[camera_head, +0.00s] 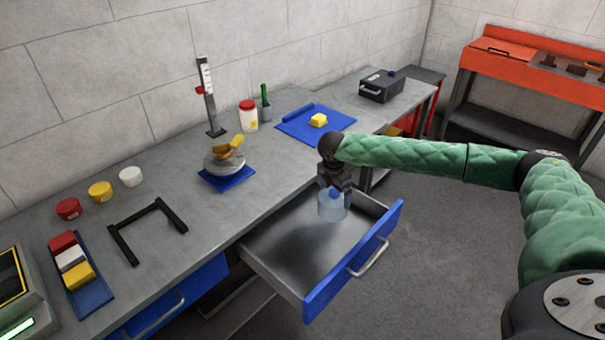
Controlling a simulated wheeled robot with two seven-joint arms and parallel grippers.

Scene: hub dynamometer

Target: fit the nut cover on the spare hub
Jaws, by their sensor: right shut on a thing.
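My right gripper (336,190) comes in from the right on the green arm and points down over the open drawer. It is shut on a clear, pale blue cover (331,208) with a blue knob on top, most likely the nut cover. I cannot tell whether the cover touches the drawer floor. A grey round piece with yellow parts on top, possibly the spare hub (222,163), sits on a blue square base on the bench, left of the gripper. My left gripper is not in view.
The open drawer (283,256) juts out from the grey bench (235,205). A blue mat (297,128) with a yellow block, a height gauge (208,95), a red-lidded jar (248,117), a black bracket (123,245) and small coloured pots stand around the bench.

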